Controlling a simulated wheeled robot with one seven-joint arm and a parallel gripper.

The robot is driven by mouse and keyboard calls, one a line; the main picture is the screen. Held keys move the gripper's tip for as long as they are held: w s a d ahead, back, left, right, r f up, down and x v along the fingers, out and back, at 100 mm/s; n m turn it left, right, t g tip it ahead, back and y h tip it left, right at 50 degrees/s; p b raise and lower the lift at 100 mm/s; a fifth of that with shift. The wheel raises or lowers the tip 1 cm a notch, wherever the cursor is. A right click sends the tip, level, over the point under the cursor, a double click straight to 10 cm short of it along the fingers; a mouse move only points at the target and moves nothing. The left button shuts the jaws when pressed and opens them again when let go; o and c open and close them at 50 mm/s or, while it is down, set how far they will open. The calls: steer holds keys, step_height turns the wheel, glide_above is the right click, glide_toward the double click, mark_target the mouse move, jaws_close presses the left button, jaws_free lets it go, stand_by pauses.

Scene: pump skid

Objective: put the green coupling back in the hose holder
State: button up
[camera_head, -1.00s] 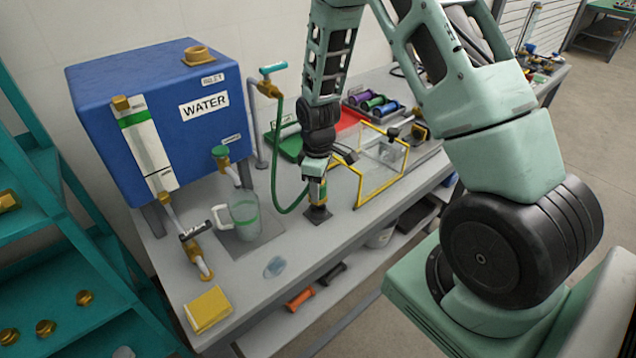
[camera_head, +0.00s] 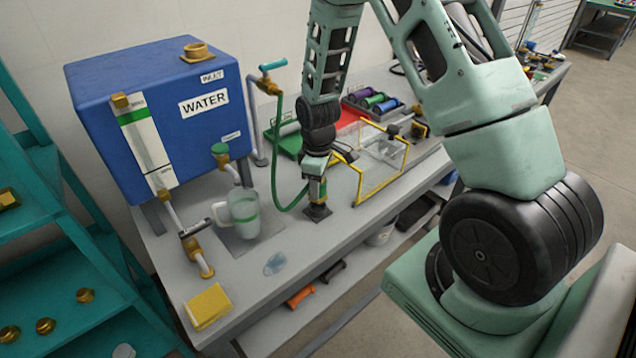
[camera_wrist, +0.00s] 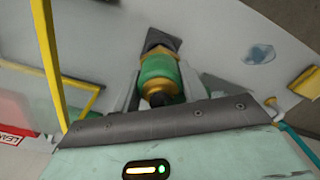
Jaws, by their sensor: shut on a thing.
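The green coupling (camera_wrist: 158,68) is a green and brass cylinder seen in the wrist view between my gripper's fingers. My gripper (camera_head: 317,188) is shut on it, pointing down over the bench. Below the coupling is the dark hose holder (camera_head: 317,212), a small block with a square base on the bench; it also shows in the wrist view (camera_wrist: 161,40). The coupling's lower end is at the top of the holder, and I cannot tell whether it is seated in it. The green hose (camera_head: 277,165) hangs from the tap and loops to the coupling at my gripper.
A yellow-framed clear guard (camera_head: 380,170) stands close to the right of the holder. A clear jug (camera_head: 243,213) and the blue water tank (camera_head: 165,110) are to the left. A water puddle (camera_head: 274,263) and a yellow sponge (camera_head: 208,306) lie near the front edge.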

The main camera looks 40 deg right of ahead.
steer(key=shift+f+b, duration=1.2)
steer(key=shift+f, duration=0.5)
stand_by(0.4)
steer(key=o, duration=1.2)
step_height(320, 180, up, 18)
steer(key=shift+f+b, duration=0.25)
steer(key=shift+b, duration=0.85)
steer(key=s+a+r, duration=0.1)
steer(key=s+a, duration=0.3)
steer(key=a, duration=0.4)
steer(key=s+a+r, duration=0.1)
steer(key=s+a, duration=0.4)
steer(key=a, duration=0.4)
steer(key=shift+n+y, duration=0.3)
steer(key=s+a, duration=0.2)
steer(key=s, duration=0.3)
steer(key=s+a, duration=0.3)
steer(key=s, duration=0.2)
steer(key=s+a, duration=0.2)
steer(key=s, duration=0.3)
steer(key=shift+s+a, duration=0.1)
steer(key=shift+a, duration=0.2)
